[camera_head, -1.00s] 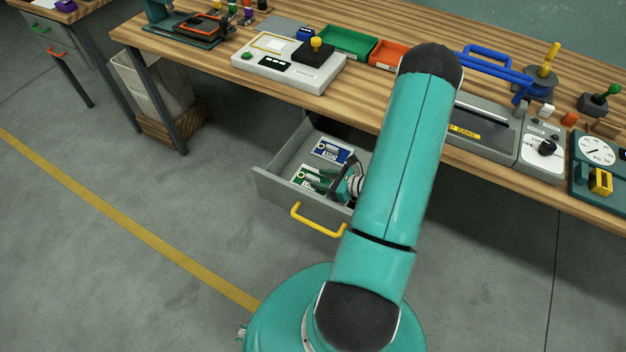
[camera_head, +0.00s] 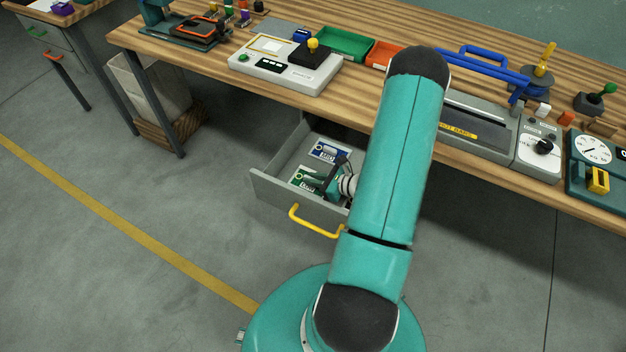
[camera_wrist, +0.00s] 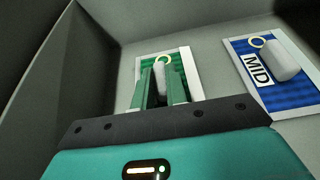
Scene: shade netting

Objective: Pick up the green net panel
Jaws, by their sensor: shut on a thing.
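The green net panel (camera_head: 302,181) has a white border and lies in the open grey drawer, toward its front. In the wrist view the green panel (camera_wrist: 188,64) shows a pale grip and a small ring, with its lower part hidden by my gripper. My gripper (camera_wrist: 162,82) is shut on that pale grip, one finger on each side. In the head view my gripper (camera_head: 327,177) is inside the drawer at the panel's right, partly hidden by my arm. I cannot tell whether the panel is clear of the drawer floor.
A blue panel (camera_wrist: 270,70) marked "MID" lies beside the green one; it also shows behind it in the head view (camera_head: 328,151). The drawer (camera_head: 285,196) has a yellow handle (camera_head: 315,222) and grey walls close around. The wooden bench top (camera_head: 210,62) overhangs the drawer's back.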

